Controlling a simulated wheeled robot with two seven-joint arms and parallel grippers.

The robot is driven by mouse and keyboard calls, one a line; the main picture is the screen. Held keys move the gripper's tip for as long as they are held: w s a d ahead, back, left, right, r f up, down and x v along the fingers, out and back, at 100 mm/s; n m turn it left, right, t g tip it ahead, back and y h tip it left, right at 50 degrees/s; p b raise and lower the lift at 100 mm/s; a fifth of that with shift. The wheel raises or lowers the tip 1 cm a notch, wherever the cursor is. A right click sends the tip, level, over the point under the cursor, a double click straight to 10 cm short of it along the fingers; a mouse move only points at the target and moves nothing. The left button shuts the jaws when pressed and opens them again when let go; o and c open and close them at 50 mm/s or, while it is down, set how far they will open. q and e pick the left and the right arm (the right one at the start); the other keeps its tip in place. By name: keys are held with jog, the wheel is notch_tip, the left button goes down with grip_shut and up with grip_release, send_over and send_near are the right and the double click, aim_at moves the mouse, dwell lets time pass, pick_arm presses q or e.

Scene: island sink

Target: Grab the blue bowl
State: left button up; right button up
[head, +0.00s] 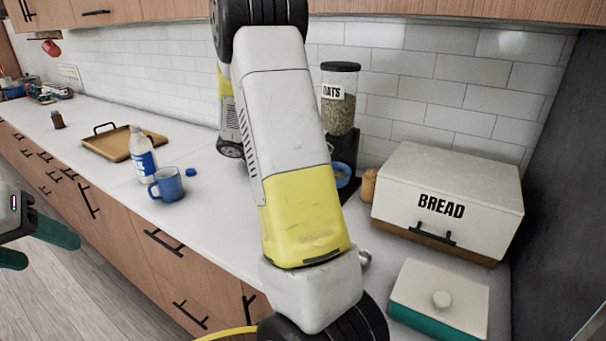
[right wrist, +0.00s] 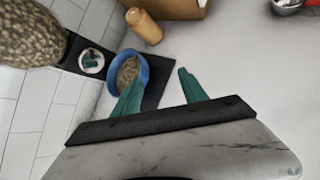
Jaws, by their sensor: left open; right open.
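The blue bowl (right wrist: 143,75) holds oat-like flakes and sits on the dark base under the oats dispenser. In the head view the bowl (head: 343,181) is partly hidden by my right arm. My right gripper (right wrist: 160,80) is open in the right wrist view. Its left finger overlaps the bowl's near edge in the picture; whether it touches I cannot tell. Its right finger is to the right of the bowl, with nothing held between them. In the head view the right fingers are hidden. My left gripper (head: 44,253) is open and empty at the left edge, away from the counter.
The oats dispenser (head: 340,105) stands against the tiled wall. A bread box (head: 450,190), a small tan bottle (right wrist: 146,27) and a lidded container (head: 440,295) stand to the right. A blue mug (head: 168,186), a milk bottle (head: 143,158) and a tray (head: 108,146) stand left.

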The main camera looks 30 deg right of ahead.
aim_at(338, 182)
jog(key=w+d+f, duration=0.1)
jog(key=d, duration=0.1)
jog(key=w+d+f+n+h, duration=0.1)
jog(key=d+f, duration=0.1)
jog(key=d, duration=0.1)
jog(key=w+d+f+n+h, duration=0.1)
jog(key=d, duration=0.2)
jog(key=shift+f, duration=0.2)
jog(key=shift+x, duration=2.9)
jog(key=shift+w, duration=0.1)
grip_shut()
